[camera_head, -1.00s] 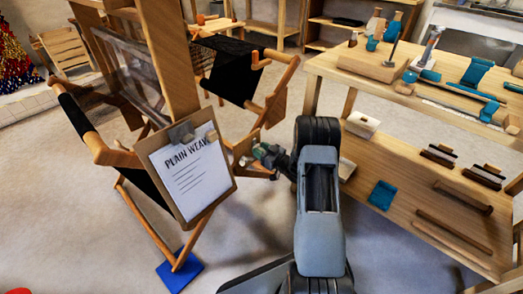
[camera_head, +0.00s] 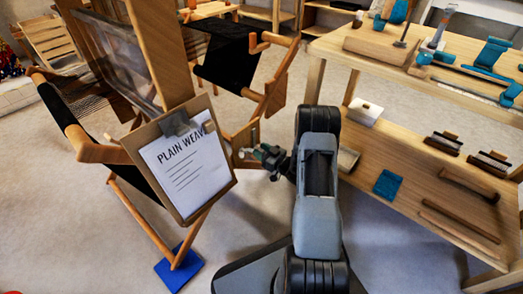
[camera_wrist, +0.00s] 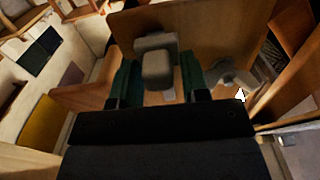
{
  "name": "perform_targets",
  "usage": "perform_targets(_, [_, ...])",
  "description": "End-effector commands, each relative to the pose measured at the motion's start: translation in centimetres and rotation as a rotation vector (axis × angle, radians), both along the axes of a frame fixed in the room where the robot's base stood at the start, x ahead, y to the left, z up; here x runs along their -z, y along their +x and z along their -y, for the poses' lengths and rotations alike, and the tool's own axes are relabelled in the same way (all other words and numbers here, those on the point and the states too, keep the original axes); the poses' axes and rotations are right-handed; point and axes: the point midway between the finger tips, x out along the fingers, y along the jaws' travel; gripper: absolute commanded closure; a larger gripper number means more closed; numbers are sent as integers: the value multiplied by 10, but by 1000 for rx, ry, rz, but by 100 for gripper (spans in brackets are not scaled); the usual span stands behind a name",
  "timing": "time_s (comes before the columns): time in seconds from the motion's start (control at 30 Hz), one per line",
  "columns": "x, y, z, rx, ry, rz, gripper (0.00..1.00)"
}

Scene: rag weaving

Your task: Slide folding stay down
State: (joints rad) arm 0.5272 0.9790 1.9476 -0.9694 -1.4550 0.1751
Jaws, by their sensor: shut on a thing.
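A wooden folding loom stands at the left in the head view, its orange-brown frame post (camera_head: 160,50) upright and its legs crossed. My gripper (camera_head: 262,154) is at the loom's right side, against a small wooden part (camera_head: 243,140) beside the clipboard. In the wrist view my gripper (camera_wrist: 157,82) has its two green fingers on either side of a grey knob (camera_wrist: 157,66) and is shut on it. The knob sits in front of a wooden board (camera_wrist: 205,35). Whether this board is the folding stay I cannot tell. The fingertips are partly hidden in the head view.
A clipboard (camera_head: 183,165) marked "PLAIN WEAV" hangs on the loom's front. A blue pad (camera_head: 178,269) lies under a loom leg. A two-level wooden workbench (camera_head: 400,165) with tools stands close at my arm's right. Grey floor lies between.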

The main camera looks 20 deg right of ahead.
Motion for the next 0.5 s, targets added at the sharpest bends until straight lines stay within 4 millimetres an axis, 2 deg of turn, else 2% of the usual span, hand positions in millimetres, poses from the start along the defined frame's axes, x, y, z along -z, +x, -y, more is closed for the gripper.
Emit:
perform_targets(0.07, [6, -1, 0, 6, -3, -15, 100])
perform_targets(0.1, [6, -1, 0, 6, -3, -15, 57])
perform_targets(0.2, [5, -1, 0, 5, -2, -14, 49])
perform_targets(0.5, [3, -4, 2, 4, -1, -10, 49])
